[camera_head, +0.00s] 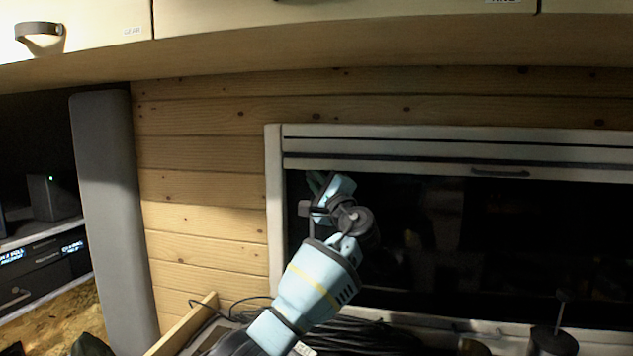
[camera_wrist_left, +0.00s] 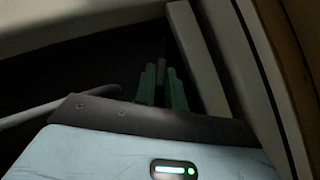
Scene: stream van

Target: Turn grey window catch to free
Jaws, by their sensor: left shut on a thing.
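My left gripper (camera_head: 315,181) is at the upper left corner of the dark window (camera_head: 440,230), just inside its pale frame (camera_head: 274,200). In the left wrist view its green fingers (camera_wrist_left: 163,86) are shut on the grey window catch (camera_wrist_left: 161,70), a narrow dark grey piece that shows between and beyond the fingertips. The catch's turn angle is hard to tell in the dim light. In the head view my gripper and wrist hide the catch. My right gripper is in neither view.
A pale blind (camera_head: 400,148) with a dark handle (camera_head: 500,172) spans the window top. Overhead cupboards (camera_head: 230,15) hang above. A grey upright panel (camera_head: 105,200) stands left. Coiled black cable (camera_head: 360,337) lies below the window, and a dark pot (camera_head: 553,342) stands lower right.

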